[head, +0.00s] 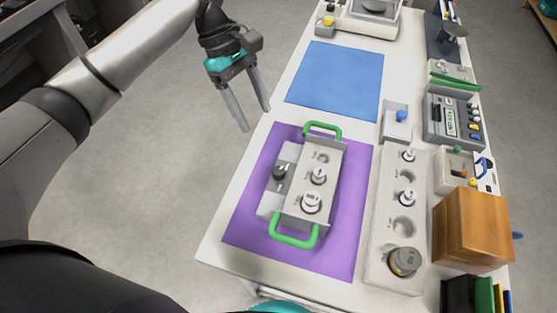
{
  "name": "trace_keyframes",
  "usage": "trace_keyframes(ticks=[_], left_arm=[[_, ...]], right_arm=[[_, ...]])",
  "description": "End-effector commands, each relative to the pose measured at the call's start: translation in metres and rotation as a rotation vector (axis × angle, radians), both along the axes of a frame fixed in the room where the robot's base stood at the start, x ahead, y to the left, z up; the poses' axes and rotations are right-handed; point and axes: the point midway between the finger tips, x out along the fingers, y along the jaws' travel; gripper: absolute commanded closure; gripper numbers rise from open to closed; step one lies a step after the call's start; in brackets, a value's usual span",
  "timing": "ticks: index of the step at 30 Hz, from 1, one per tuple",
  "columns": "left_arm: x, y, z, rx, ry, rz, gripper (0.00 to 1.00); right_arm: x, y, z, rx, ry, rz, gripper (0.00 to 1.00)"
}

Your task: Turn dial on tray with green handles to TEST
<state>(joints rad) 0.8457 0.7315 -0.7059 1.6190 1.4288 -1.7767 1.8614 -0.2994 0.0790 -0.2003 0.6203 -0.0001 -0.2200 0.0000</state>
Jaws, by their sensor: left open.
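The tray (332,184) with two green handles (293,238) lies on a purple mat (341,258) on the white table. It carries two white-topped weights and an empty round recess at its far end. A grey panel on its left side bears a small dark dial (279,171); its setting and lettering are too small to read. My left gripper (256,118) is open and empty, pointing down at the table's left edge, beyond and left of the tray, apart from it. My right gripper does not show.
A blue mat (336,80) lies clear beyond the purple one. A long weight rack (382,219) stands right of the tray, with a wooden box (470,229) and a keyed instrument (452,122) farther right. A scale (362,16) stands at the far end.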

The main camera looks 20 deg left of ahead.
Motion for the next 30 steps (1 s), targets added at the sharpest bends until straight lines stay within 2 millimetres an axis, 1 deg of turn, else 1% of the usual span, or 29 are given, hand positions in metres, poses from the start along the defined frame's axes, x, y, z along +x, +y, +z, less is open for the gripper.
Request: trace_keyframes(ticks=[2, 5, 8, 18, 21, 25, 30], left_arm=[[-0.004, -0.002, -0.003, -0.002, 0.017, -0.005, 0.33], [-0.006, -0.005, -0.014, -0.002, 0.019, -0.007, 0.33], [-0.009, -0.012, -0.031, -0.001, 0.018, -0.008, 0.33], [-0.019, -0.038, -0.1, -0.001, 0.016, -0.008, 0.33], [-0.021, -0.044, -0.116, -0.002, 0.015, -0.008, 0.33], [-0.023, -0.05, -0.131, -0.001, 0.014, -0.005, 0.33], [-0.025, -0.054, -0.14, 0.0, 0.013, -0.005, 0.33]], right_arm=[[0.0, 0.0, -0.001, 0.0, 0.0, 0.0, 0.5], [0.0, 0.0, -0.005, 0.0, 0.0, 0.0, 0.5], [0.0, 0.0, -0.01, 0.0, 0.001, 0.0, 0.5], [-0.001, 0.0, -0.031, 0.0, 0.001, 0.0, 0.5], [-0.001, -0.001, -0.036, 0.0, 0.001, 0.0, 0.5], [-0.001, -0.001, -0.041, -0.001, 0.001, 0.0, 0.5], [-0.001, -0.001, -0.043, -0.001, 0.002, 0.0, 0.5]])
